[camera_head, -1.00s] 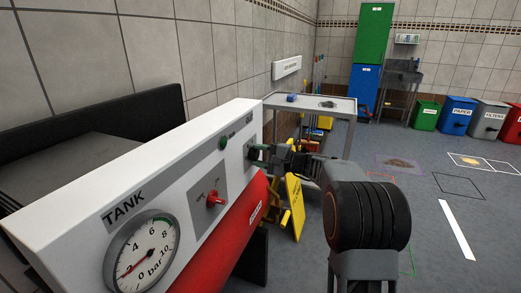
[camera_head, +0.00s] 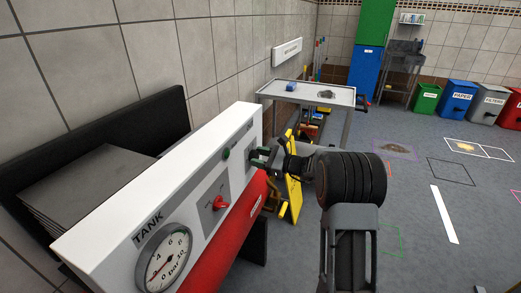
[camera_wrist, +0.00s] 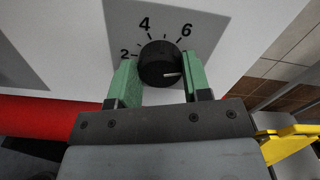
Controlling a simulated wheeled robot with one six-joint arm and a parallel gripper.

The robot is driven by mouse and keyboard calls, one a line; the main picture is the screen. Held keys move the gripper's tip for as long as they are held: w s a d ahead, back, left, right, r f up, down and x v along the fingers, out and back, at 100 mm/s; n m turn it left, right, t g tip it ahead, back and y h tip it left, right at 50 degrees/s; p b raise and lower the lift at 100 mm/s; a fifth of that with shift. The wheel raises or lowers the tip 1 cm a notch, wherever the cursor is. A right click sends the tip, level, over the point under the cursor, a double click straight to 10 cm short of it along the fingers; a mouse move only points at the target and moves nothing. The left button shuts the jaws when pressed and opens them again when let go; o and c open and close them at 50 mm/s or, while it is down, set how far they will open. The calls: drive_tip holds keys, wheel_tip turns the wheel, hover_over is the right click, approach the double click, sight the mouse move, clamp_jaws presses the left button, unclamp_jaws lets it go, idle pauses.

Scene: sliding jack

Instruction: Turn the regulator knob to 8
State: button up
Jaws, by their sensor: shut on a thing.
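The regulator knob (camera_wrist: 160,63) is round and black, on a grey plate (camera_wrist: 206,25) with the numbers 2, 4 and 6 showing. Its white mark points to the right and slightly down, past 6, toward the right finger. The 8 does not show; the right finger covers that side of the dial. My gripper (camera_wrist: 159,72) has its green fingers on the left and right sides of the knob, shut on it. In the head view my gripper (camera_head: 262,156) is at the far end of the white panel (camera_head: 110,228) and the knob is hidden.
The panel also carries a TANK gauge (camera_head: 166,259), a red switch (camera_head: 220,203) and a green button (camera_head: 226,154). A red tank (camera_head: 236,225) is below it. A yellow part (camera_head: 293,190) and a grey cart (camera_head: 316,94) stand beyond my gripper. Open floor lies right.

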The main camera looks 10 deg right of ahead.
drive_tip(key=m+p, duration=0.2)
drive_tip(key=shift+m+p, duration=0.3)
drive_tip(key=shift+f+m+p, duration=0.1)
drive_tip(key=shift+m+p, duration=0.35)
drive_tip(key=shift+m, duration=0.05)
drive_tip(key=shift+s+f, duration=0.1)
drive_tip(key=shift+f, duration=0.1)
drive_tip(key=o, duration=0.9)
drive_tip(key=shift+r, duration=0.15)
drive_tip(key=shift+d, duration=0.1)
drive_tip(key=shift+s+d, duration=0.15)
drive_tip(key=shift+d, duration=0.1)
drive_tip(key=v, duration=1.3)
